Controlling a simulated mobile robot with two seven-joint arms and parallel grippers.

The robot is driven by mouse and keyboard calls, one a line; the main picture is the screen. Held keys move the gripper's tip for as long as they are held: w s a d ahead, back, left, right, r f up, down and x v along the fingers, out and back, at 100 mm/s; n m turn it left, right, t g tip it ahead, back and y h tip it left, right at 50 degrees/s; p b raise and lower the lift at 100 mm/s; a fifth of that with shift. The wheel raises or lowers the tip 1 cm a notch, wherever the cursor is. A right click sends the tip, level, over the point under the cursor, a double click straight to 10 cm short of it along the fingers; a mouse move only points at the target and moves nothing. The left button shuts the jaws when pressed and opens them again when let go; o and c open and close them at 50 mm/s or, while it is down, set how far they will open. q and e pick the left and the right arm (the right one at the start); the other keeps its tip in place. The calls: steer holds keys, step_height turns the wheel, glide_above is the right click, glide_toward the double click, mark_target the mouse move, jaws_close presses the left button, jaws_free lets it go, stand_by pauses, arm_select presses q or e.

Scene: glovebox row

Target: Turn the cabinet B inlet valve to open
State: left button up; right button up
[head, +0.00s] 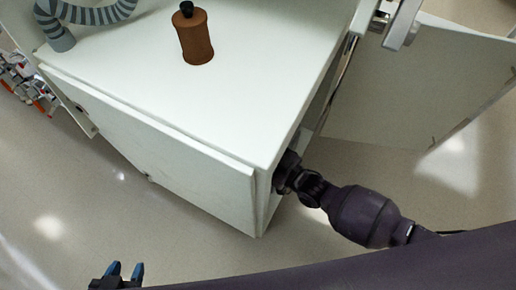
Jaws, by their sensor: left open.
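I cannot make out the cabinet B inlet valve for certain, and no label shows. A white cabinet (190,118) fills the middle of the head view. My left gripper (125,270) shows at the bottom left as two blue fingertips, spread apart with nothing between them. It is over the floor, apart from the cabinet's front. A dark arm of mine reaches from the right to the cabinet's right side, where its end is hidden behind the cabinet edge. My right gripper's fingers do not show.
A brown bottle (195,38) with a black cap and a striped hose (88,14) are on the cabinet top. A pale panel (420,85) stands out at the right, below a metal fitting (403,24). Red and grey parts (30,86) show at the far left.

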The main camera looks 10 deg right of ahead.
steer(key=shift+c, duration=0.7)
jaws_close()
